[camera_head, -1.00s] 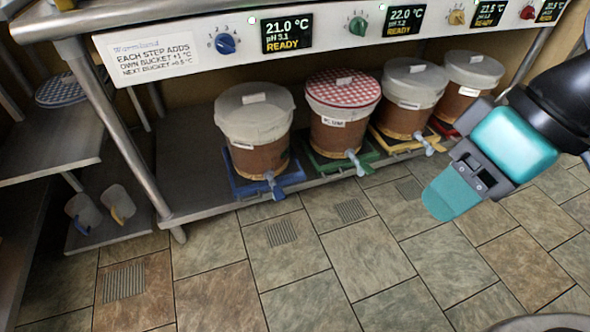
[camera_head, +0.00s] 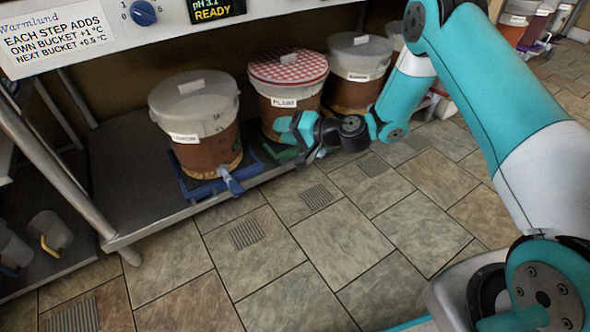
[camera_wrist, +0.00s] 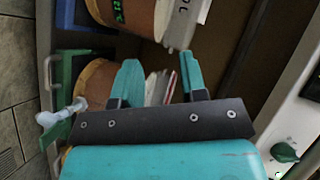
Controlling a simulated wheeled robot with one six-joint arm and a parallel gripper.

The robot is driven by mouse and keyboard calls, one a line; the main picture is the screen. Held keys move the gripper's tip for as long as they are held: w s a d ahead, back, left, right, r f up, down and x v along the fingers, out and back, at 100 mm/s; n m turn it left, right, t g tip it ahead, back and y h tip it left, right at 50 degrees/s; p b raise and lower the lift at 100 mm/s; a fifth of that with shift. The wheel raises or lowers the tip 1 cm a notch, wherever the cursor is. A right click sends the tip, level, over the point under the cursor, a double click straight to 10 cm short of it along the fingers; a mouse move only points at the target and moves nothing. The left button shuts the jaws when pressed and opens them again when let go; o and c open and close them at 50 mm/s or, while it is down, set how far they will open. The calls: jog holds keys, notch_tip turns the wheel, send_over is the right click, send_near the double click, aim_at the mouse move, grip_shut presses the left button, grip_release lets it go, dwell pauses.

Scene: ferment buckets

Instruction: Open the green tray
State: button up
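The green tray (camera_head: 287,153) lies on the low shelf under the plum bucket (camera_head: 285,108), which has a red-checked cover. Only part of its front shows, and it looks pushed in. A green piece, probably this tray, shows at the lower left of the wrist view (camera_wrist: 50,138), near a pale tap (camera_wrist: 62,112). My gripper (camera_head: 296,126) is in front of the plum bucket, above the tray's front. In the wrist view its two teal fingers (camera_wrist: 158,80) are apart with nothing clearly held between them. Whether they touch the bucket cannot be told.
A bucket on a blue tray (camera_head: 205,185) stands to the left, its tap sticking out. Another pale-lidded bucket (camera_head: 358,75) stands right of the plum one. A control panel with knobs (camera_head: 143,12) overhangs the shelf. The tiled floor (camera_head: 330,240) in front is clear.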

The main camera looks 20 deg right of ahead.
jog(key=s+d+f+m+t+h+b, duration=0.1)
jog(key=d+f+m+t+h+b, duration=0.15)
jog(key=d+f+m, duration=0.65)
jog(key=s+d+f+m+t+h+b, duration=0.1)
jog(key=d+f+t+h, duration=0.25)
jog(key=f, duration=1.05)
jog(key=shift+g+h, duration=0.3)
jog(key=shift+h, duration=0.1)
jog(key=b+x, duration=0.5)
jog(key=x, duration=0.1)
jog(key=b+x, duration=0.5)
jog(key=x, duration=0.1)
jog(key=a+b+x, duration=0.1)
jog(key=b+x, duration=0.4)
jog(key=x, duration=0.1)
jog(key=shift+s+r, duration=0.15)
grip_shut()
